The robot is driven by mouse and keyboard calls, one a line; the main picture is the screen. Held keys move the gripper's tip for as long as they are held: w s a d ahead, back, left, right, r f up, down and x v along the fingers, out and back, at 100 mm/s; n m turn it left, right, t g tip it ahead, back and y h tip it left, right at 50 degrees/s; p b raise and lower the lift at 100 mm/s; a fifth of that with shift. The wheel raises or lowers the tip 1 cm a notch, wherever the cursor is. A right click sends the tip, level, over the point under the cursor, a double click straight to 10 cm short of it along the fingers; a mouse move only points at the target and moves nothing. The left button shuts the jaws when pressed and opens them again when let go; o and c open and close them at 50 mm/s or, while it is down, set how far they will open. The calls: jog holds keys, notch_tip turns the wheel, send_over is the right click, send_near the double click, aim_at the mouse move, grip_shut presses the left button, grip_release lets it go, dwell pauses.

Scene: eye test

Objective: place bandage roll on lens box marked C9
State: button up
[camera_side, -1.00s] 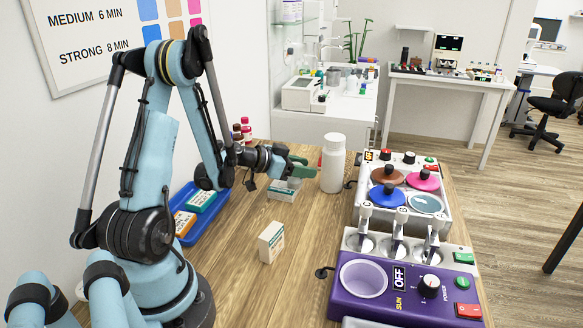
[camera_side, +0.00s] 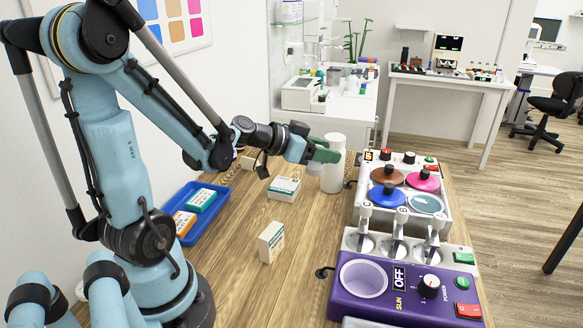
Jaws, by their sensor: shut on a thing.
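My gripper (camera_side: 322,152), with green fingers, is up at the white bottle and covers part of its left side. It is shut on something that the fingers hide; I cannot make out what. I see no bandage roll for certain. A white and green carton (camera_side: 284,188) lies on the table below and left of my gripper. Another pale carton (camera_side: 271,243) stands nearer the camera. A green carton (camera_side: 201,200) and an orange carton (camera_side: 183,223) lie in the blue tray (camera_side: 212,221). The cartons' markings are too small to read, so I cannot tell which is C9.
The white bottle (camera_side: 332,178) stands upright by the heater unit with coloured lids (camera_side: 441,214). A purple heater (camera_side: 340,303) stands at the front right. A beige thing (camera_side: 248,162) shows partly behind my arm. Bare wood lies between the cartons and the heaters.

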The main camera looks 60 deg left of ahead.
jog(key=shift+w+a+f+m+g+h, duration=0.1)
jog(key=shift+a+f+m+g+h, duration=0.15)
jog(key=shift+a+f+m+h, duration=0.95)
jog(key=shift+s+a+f+m+g+h, duration=0.1)
jog(key=shift+a+f+m+g+h, duration=0.35)
jog(key=shift+a+f, duration=1.4)
jog(key=shift+w+a+f+m+g+h, duration=0.1)
jog(key=shift+a+f+m+h, duration=0.45)
jog(key=shift+a+f+h, duration=0.7)
jog(key=shift+a+f+y, duration=0.15)
jog(key=shift+f+y, duration=0.15)
jog(key=shift+f, duration=0.25)
jog(key=o, duration=1.1)
